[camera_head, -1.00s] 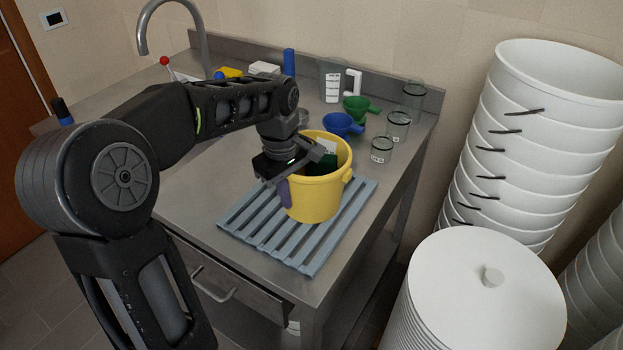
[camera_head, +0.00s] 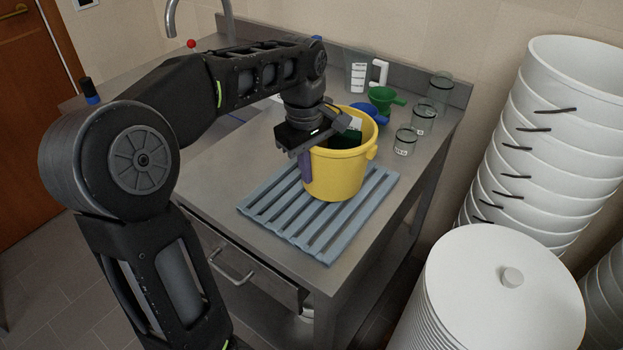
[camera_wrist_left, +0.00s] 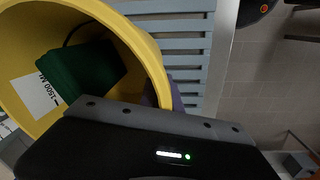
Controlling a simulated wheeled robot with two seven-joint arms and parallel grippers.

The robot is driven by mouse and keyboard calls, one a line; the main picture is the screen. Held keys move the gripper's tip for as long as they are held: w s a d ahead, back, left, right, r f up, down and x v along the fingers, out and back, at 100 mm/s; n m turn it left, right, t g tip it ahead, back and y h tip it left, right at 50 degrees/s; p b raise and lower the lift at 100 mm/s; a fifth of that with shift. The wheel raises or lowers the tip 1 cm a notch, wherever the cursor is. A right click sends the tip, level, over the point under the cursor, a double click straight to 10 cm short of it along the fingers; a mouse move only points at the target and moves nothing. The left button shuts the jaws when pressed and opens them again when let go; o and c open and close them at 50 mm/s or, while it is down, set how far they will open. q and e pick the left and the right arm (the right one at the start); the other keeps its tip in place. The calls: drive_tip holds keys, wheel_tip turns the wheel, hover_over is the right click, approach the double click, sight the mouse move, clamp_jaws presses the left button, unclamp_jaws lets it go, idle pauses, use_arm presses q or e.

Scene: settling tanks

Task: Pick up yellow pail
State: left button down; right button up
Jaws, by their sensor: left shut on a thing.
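The yellow pail (camera_head: 338,180) is upright over the blue-grey slatted rack (camera_head: 262,218) on the steel counter, apparently a little above the slats. My left gripper (camera_head: 326,136) is shut on the pail's near-left rim. In the left wrist view, the pail's yellow wall (camera_wrist_left: 140,42) curves beside the gripper body. A dark green thing (camera_wrist_left: 82,72) and a white label reading 1500 ML (camera_wrist_left: 36,94) show inside it. A purple piece (camera_head: 305,168) hangs outside the pail wall below the gripper. The fingertips are mostly hidden. My right gripper is not in view.
Behind the pail are a blue funnel (camera_head: 370,112), partly hidden, and a green funnel (camera_head: 383,97). Glass jars (camera_head: 405,142) stand along the counter's right edge. Stacked white buckets (camera_head: 550,130) and a lidded white drum (camera_head: 500,285) stand right of the counter.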

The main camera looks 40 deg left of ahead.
sight(334, 155)
use_arm(q)
wheel_tip(334, 155, up, 6)
drive_tip(key=shift+r+p, duration=0.15)
drive_tip(key=shift+p, duration=0.3)
drive_tip(key=shift+w, duration=0.1)
